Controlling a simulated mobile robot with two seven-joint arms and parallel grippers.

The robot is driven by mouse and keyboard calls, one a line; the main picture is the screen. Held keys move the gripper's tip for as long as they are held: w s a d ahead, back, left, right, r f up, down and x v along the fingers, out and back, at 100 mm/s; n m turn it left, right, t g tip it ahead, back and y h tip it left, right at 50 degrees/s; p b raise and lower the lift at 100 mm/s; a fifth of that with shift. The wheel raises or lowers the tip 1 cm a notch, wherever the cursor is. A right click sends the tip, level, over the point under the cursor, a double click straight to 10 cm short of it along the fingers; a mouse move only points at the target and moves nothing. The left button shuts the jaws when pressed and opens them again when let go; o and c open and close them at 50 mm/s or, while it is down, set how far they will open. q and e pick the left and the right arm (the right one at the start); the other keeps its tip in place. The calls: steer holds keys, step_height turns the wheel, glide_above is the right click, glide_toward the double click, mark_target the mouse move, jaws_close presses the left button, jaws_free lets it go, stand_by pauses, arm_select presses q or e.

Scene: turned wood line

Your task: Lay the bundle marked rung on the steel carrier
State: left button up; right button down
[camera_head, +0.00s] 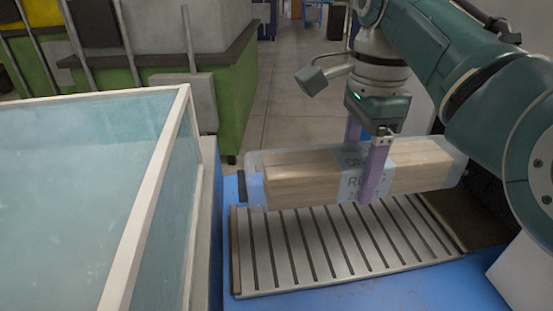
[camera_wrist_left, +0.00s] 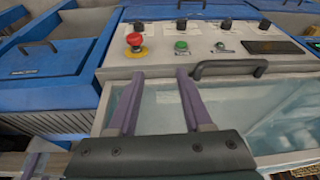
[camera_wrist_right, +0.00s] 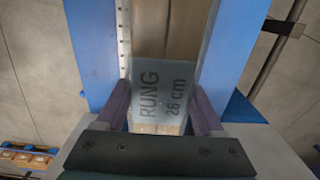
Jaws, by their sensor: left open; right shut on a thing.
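The bundle marked rung (camera_head: 310,180) is a long pack of pale wood in clear wrap with a grey label. My right gripper (camera_head: 370,170) is shut across its middle, over the label. The label reads RUNG 26 cm in the right wrist view (camera_wrist_right: 162,95). The slatted steel carrier (camera_head: 330,250) lies on a blue surface below and in front of the bundle. The bundle covers the carrier's far edge; I cannot tell whether they touch. My left gripper (camera_wrist_left: 155,105) is open and empty in the left wrist view, over a machine with a control panel.
A glass-sided enclosure with a pale frame (camera_head: 150,195) stands left of the carrier. The control panel (camera_wrist_left: 210,45) has a red stop button (camera_wrist_left: 134,40) and a black handle (camera_wrist_left: 230,68). A green machine (camera_head: 215,100) stands behind, with open floor (camera_head: 295,95) beside it.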

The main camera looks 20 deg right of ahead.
steer(key=b, duration=0.1)
glide_above(342, 231)
step_height(342, 231, down, 6)
steer(key=shift+r, duration=0.1)
steer(key=shift+f+b, duration=0.65)
steer(key=shift+f, duration=1.2)
